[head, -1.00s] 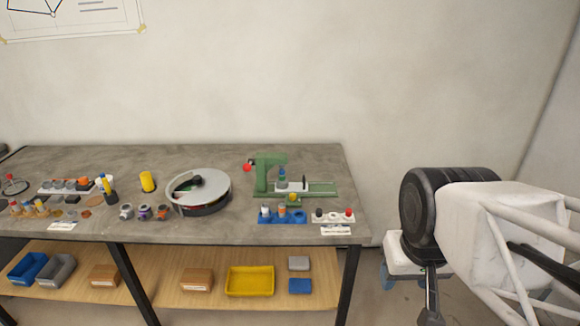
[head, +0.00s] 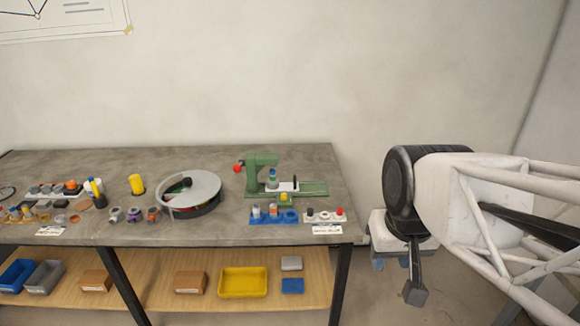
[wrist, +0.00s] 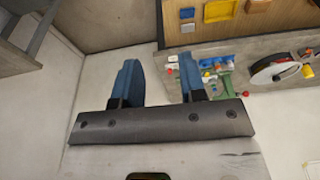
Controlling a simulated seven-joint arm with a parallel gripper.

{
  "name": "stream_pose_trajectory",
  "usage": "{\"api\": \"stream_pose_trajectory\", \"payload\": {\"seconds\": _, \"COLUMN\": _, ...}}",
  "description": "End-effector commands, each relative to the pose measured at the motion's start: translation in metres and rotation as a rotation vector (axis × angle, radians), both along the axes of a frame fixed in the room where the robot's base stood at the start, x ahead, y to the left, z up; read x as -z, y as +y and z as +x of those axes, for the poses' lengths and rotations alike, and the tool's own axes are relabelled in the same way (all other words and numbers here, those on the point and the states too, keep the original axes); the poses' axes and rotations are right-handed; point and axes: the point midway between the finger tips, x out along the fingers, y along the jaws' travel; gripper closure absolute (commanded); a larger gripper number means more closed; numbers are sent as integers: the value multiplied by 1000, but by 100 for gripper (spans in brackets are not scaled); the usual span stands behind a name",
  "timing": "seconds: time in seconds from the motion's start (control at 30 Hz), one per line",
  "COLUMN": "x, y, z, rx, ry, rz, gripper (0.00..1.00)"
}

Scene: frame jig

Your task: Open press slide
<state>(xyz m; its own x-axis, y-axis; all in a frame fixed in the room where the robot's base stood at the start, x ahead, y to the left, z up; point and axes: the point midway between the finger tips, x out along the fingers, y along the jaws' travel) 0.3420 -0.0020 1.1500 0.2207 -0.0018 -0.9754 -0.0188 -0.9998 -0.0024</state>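The green press (head: 262,172) stands upright near the right end of the grey bench. Its slide is at its base, with a pale plate and a small dark upright piece beside a green rail (head: 313,189) that runs to the right. I cannot tell how far the slide is out. A red knob (head: 238,168) is on the press's left side. My gripper (wrist: 157,75) shows two blue fingers spread apart with nothing between them. It is off the bench's right end, well away from the press, part of which shows in the wrist view (wrist: 228,84).
A blue holder (head: 262,218) and a white holder (head: 318,216) with small parts stand in front of the press. A round turntable (head: 190,190) is to its left. A shelf below carries a yellow bin (head: 243,283). The floor right of the bench is partly clear.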

Motion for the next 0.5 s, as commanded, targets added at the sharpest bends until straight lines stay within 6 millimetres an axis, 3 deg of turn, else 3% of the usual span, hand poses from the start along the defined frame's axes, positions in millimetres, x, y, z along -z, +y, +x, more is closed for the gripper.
{"api": "stream_pose_trajectory", "payload": {"seconds": 0.5, "x": -31, "y": 11, "z": 115, "rx": -8, "ry": 40, "rz": 36, "gripper": 62}}
